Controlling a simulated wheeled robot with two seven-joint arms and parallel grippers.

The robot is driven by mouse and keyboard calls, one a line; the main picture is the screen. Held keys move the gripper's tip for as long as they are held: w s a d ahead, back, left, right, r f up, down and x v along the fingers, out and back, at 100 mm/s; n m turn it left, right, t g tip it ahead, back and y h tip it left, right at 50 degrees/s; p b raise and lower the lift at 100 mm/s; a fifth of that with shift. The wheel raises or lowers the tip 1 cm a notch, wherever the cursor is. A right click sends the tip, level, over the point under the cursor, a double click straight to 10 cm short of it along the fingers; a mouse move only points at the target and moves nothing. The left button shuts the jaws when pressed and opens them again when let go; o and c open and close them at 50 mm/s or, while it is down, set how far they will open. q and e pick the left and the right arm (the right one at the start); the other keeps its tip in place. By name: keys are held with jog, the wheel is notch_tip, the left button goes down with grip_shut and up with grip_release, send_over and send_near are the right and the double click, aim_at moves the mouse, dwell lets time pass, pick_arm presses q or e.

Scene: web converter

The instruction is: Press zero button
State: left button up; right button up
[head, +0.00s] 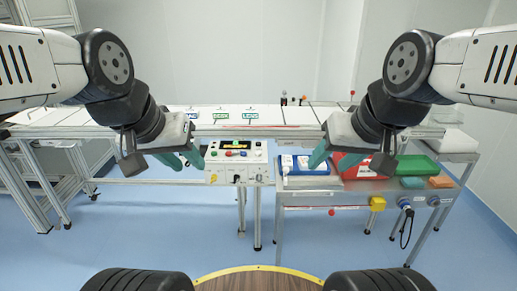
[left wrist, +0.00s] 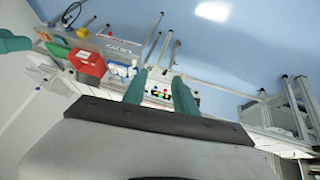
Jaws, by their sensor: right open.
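The control box (head: 237,162) is a pale panel on the front of the long table, with a small lit display and a row of coloured buttons (head: 235,153) below it. Their labels are too small to read, so I cannot tell which is zero. My left gripper (head: 186,160) has teal fingers, spread and empty, just left of the box and apart from it. In the left wrist view the box (left wrist: 158,90) shows between those open fingers (left wrist: 160,77). My right gripper (head: 329,160) is open and empty, right of the box, in front of the side cart.
The long white table (head: 150,128) spans the back. On the right, a metal cart (head: 350,186) holds a blue tray with white items (head: 306,165), a red bin (head: 362,170) and a green bin (head: 415,167). A round wooden surface (head: 258,281) is near me. The blue floor between is clear.

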pick_arm(q)
grip_shut()
dwell(1.5)
